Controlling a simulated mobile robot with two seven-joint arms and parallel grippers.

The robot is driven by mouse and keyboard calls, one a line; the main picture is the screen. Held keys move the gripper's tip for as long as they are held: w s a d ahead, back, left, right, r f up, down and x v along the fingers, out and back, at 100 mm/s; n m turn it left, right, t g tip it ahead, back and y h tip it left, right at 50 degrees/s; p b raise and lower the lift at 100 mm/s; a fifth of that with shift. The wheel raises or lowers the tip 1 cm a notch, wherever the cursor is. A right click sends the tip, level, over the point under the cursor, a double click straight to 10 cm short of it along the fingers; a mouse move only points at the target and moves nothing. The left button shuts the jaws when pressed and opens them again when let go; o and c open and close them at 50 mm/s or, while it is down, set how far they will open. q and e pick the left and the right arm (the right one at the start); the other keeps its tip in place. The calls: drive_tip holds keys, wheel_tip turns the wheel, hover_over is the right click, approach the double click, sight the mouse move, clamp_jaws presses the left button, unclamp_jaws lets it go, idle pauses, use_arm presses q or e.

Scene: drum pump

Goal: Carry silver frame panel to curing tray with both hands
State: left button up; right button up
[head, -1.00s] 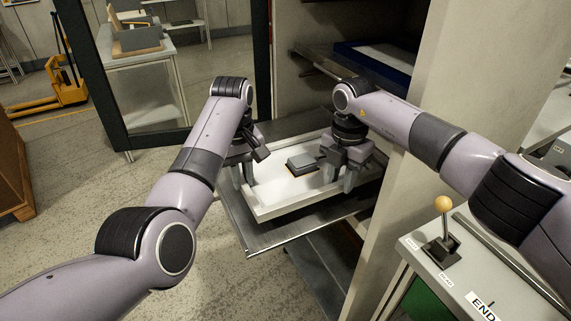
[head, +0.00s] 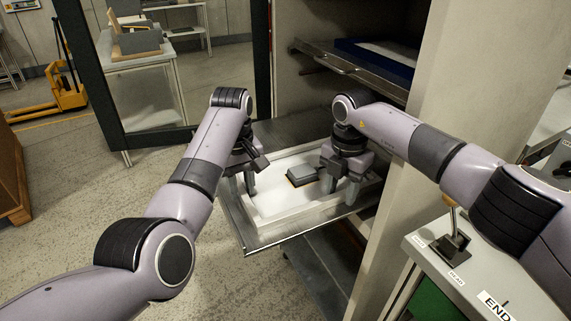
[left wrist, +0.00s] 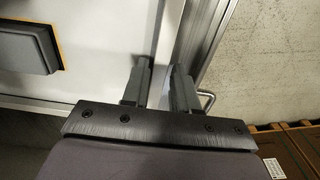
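The frame panel (head: 292,211), a white sheet with a pale raised rim, lies on the pulled-out metal curing tray (head: 252,247). My left gripper (head: 241,184) is at its left rim, fingers apart on either side of it. The left wrist view shows a gap between these fingers (left wrist: 160,90), with white panel surface (left wrist: 100,50) to the left. My right gripper (head: 340,188) is pointed down at the panel's right part, fingers spread. Its contact with the rim is hidden. A dark grey block with an orange edge (head: 302,174) sits on the panel between the grippers.
The cabinet wall (head: 440,70) stands close to my right arm. A higher shelf with a blue-edged tray (head: 375,58) is above. A console with a lever (head: 450,240) is at the lower right. The floor on the left is open.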

use_arm(q)
drive_tip(key=shift+o, duration=0.5)
drive_tip(key=shift+s+r, duration=0.1)
use_arm(e)
drive_tip(key=shift+o, duration=0.6)
drive_tip(key=shift+r, duration=0.1)
